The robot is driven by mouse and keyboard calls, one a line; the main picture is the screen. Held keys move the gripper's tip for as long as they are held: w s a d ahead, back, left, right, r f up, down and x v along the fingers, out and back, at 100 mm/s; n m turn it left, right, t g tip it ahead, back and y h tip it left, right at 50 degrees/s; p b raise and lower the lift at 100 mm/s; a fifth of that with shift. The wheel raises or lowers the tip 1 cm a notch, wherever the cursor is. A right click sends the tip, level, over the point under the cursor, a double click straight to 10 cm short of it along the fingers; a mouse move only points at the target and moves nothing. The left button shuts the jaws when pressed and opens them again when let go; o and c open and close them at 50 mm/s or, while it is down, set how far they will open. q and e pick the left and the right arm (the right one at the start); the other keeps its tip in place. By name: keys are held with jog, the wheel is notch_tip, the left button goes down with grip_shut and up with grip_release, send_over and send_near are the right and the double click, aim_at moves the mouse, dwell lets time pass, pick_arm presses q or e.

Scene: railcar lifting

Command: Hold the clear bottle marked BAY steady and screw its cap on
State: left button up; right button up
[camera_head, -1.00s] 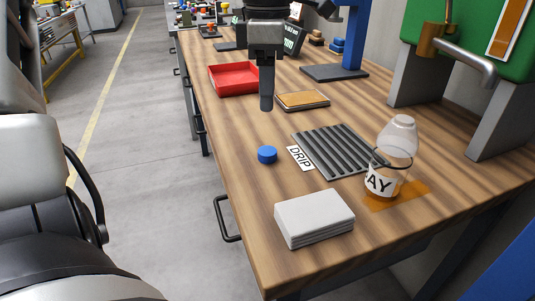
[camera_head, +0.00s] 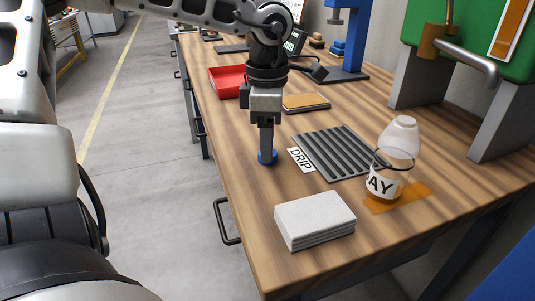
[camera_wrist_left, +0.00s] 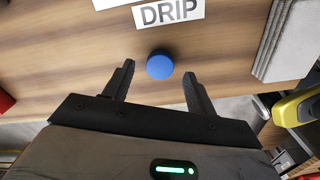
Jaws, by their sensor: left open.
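The clear bottle (camera_head: 396,150) stands uncapped at the right of the bench, its label partly turned and reading "AY". A little brown liquid shows low in it. The blue cap (camera_head: 273,158) lies on the bench, left of the DRIP label. My left gripper (camera_head: 266,160) is above the cap and partly hides it in the head view. In the left wrist view the blue cap (camera_wrist_left: 160,66) is between and just ahead of the two open fingers (camera_wrist_left: 157,82). Nothing is held. My right gripper is not in view.
A ribbed grey drip mat (camera_head: 340,152) with a DRIP label (camera_head: 301,159) lies between cap and bottle. An orange-brown patch (camera_head: 412,196) is under the bottle. A stack of white cloths (camera_head: 315,219) lies in front. A red tray (camera_head: 226,82) and notebook (camera_head: 306,102) are behind.

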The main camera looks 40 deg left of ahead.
pick_arm(q)
notch_tip(320, 180, down, 2)
dwell(0.4)
jog(key=c, duration=1.1)
jog(key=shift+o, duration=0.2)
jog(key=shift+r, duration=0.1)
